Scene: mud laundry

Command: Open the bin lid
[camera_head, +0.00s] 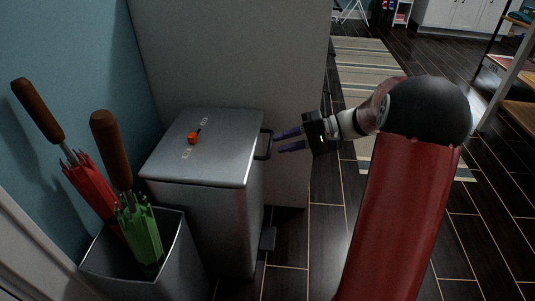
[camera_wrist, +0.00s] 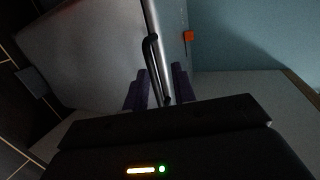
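A silver metal bin (camera_head: 208,218) stands against a pale panel, its flat lid (camera_head: 205,146) lying shut on top. A dark handle (camera_head: 263,144) sticks out from the lid's right edge; it also shows in the wrist view (camera_wrist: 155,65). A pedal (camera_head: 268,238) is low on the same side. My gripper (camera_head: 276,140) points left at the handle, with its two purple fingers apart. In the wrist view my fingers (camera_wrist: 161,90) lie on either side of the handle's near end. I cannot tell whether they touch it.
A small orange object (camera_head: 193,137) lies on the lid, and also shows in the wrist view (camera_wrist: 188,36). A grey umbrella stand (camera_head: 180,262) with a red and a green umbrella is in front left of the bin. Dark floor and a striped rug (camera_head: 365,62) lie to the right.

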